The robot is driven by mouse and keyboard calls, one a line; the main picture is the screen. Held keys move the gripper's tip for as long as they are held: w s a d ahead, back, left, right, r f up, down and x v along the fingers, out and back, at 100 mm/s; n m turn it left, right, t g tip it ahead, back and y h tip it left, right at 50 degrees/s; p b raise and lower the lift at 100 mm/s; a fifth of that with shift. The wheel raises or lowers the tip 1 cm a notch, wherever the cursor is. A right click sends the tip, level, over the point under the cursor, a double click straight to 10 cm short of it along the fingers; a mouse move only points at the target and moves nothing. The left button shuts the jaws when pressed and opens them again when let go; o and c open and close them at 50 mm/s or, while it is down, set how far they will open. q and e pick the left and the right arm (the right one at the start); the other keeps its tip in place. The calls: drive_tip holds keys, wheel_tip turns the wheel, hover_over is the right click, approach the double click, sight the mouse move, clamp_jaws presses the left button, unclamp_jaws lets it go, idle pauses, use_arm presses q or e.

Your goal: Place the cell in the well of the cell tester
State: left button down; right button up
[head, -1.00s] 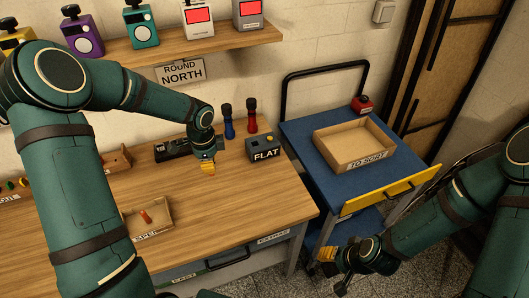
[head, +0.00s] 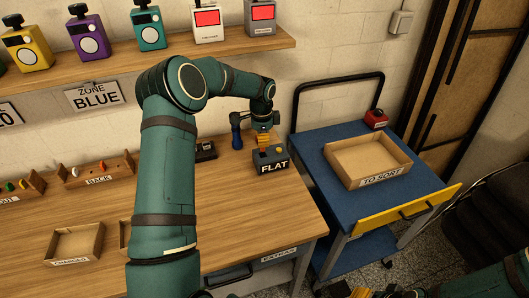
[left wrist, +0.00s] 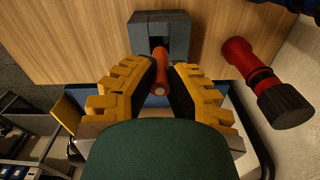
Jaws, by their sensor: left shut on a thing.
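The cell is a small orange-red cylinder (left wrist: 160,72) with a copper-coloured end, seen between the yellow fingers in the left wrist view. My left gripper (head: 264,138) is shut on it, directly above the grey box labelled FLAT (head: 273,168), which I take for the cell tester. In the left wrist view the grey box (left wrist: 160,28) has a dark notch, and the cell's far end lies at this notch. I cannot tell whether the cell is seated in it. My right gripper (head: 360,292) shows only partly at the bottom edge.
A red torch (left wrist: 265,80) stands close beside the grey box in the wrist view. A blue torch (head: 236,130) stands left of the gripper. A blue cart (head: 335,205) with a TO SORT tray (head: 350,180) is at right. A CHARGED tray (head: 72,260) lies at left.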

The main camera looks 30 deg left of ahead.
sight(263, 150)
use_arm(q)
drive_tip(key=shift+f, duration=2.5)
drive_tip(key=shift+b, duration=0.3)
drive_tip(key=c, duration=1.1)
unclamp_jaws()
drive_tip(key=shift+f, duration=0.1)
drive_tip(key=shift+r, duration=0.2)
wheel_tip(263, 150, up, 12)
drive_tip(key=shift+p, duration=0.8)
drive_tip(key=shift+s+f, duration=0.1)
